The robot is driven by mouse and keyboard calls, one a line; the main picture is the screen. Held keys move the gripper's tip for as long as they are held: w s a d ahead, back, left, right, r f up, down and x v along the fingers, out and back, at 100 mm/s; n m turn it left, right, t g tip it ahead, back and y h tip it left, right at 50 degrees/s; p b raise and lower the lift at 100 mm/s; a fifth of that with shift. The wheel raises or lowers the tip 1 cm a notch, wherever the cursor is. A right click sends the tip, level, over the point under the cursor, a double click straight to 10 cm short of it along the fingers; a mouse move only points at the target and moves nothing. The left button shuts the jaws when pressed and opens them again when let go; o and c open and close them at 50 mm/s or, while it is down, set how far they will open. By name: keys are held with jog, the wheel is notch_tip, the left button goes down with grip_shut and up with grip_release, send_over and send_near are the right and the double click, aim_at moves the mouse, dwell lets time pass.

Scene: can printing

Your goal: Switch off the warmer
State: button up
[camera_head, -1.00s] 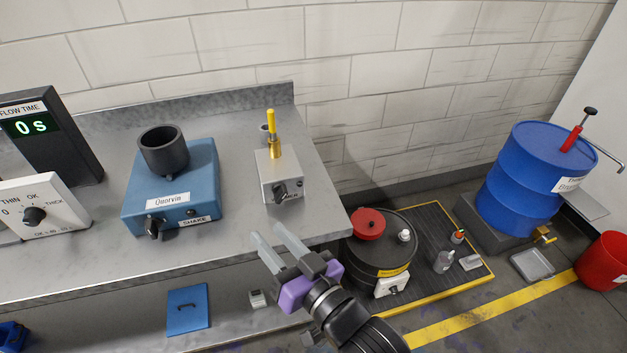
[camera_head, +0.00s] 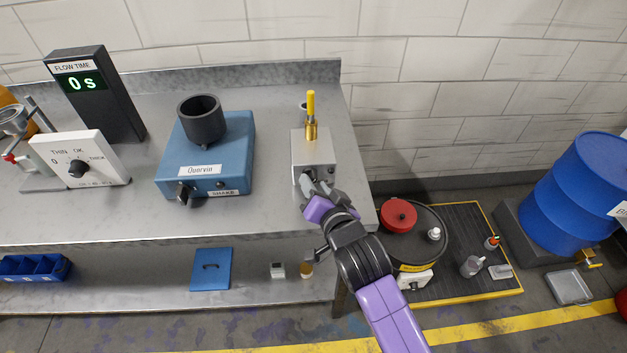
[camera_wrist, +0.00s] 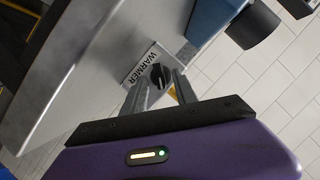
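The warmer (camera_head: 313,148) is a small grey metal box near the right end of the bench, with a brass and yellow-handled piece (camera_head: 311,112) standing in its top. In the wrist view its front shows a white WARMER label (camera_wrist: 143,63) and a black rotary knob (camera_wrist: 159,76). My gripper (camera_head: 308,182) is at the front of the warmer. In the wrist view the fingers (camera_wrist: 160,90) are apart, with the knob between their tips. I cannot tell whether they touch it. In the head view my gripper hides most of the knob.
The blue shaker (camera_head: 236,150) with a dark cup stands left of the warmer. A white dial box (camera_head: 100,150) and flow time display (camera_head: 95,95) are further left. Bare bench top (camera_head: 270,215) lies between shaker and warmer. A black drum (camera_head: 430,225) stands on the floor at right.

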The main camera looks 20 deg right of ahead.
jog(key=shift+x, duration=0.85)
jog(key=shift+c, duration=0.4)
grip_shut()
jog(key=n, duration=0.1)
jog(key=n+h, duration=0.1)
jog(key=shift+a+n+g+p, duration=0.2)
jog(key=shift+n+g+p, duration=0.1)
jog(key=shift+g+p, duration=0.1)
jog(key=shift+n+g+h, duration=0.3)
jog(key=shift+n+h, duration=0.8)
jog(key=shift+n, duration=0.1)
